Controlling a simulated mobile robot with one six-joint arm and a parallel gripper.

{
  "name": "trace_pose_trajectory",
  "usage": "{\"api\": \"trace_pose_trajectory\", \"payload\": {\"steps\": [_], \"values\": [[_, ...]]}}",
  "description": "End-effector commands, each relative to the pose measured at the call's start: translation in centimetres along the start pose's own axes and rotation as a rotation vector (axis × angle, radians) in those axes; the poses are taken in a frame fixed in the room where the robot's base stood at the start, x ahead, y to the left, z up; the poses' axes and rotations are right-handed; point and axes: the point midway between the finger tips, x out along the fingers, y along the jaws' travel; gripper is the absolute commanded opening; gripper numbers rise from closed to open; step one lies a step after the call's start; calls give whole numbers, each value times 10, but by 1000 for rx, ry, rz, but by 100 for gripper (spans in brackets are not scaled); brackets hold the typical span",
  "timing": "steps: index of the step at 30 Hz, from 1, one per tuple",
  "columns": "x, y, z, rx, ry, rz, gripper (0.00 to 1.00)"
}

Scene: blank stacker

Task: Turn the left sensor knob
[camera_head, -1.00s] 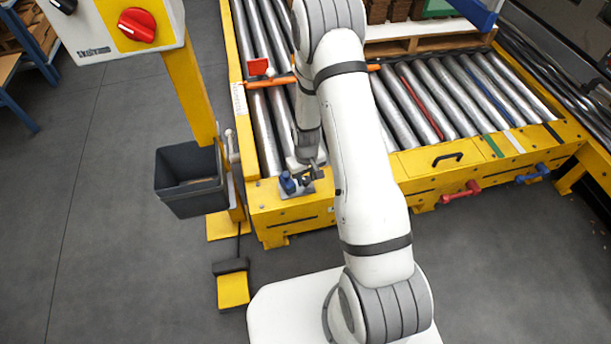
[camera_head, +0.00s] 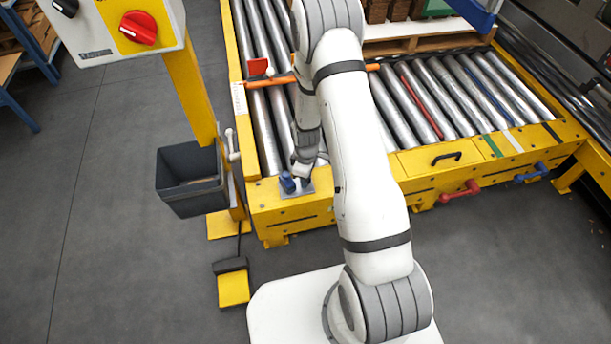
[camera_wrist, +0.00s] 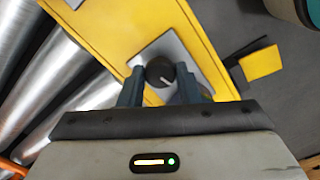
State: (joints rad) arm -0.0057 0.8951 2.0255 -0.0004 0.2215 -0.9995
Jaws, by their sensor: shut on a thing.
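In the wrist view, the left sensor knob (camera_wrist: 158,70) is dark and round with a white pointer line. It stands on a grey plate (camera_wrist: 176,46) fixed to the yellow conveyor frame. My gripper (camera_wrist: 161,77) is shut on the knob, one dark blue-grey finger on each side of it. The lower part of the knob is partly hidden by the gripper body. In the head view, my wrist is over the grey plate (camera_head: 308,189) at the conveyor's near left corner, and the knob cannot be made out.
Metal rollers (camera_head: 415,100) run behind the yellow frame (camera_head: 290,213). An orange bar (camera_head: 284,81) crosses the left rollers. A control post with a red knob (camera_head: 138,26), a dark bin (camera_head: 190,180) and a yellow pedal (camera_head: 233,288) stand left. Open floor lies at far left.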

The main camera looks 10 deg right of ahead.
Motion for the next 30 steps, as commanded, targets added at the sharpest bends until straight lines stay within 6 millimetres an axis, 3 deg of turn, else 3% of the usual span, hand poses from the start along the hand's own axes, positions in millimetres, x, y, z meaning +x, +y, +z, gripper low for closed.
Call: {"api": "trace_pose_trajectory", "payload": {"steps": [18, 19, 27, 30], "values": [[-1, 1, -2, -44, 3, 5, 8], [-1, 1, -2, -44, 3, 5, 31], [0, 1, -1, -43, 2, 2, 52], [0, 0, -1, -43, 1, 2, 52]]}}
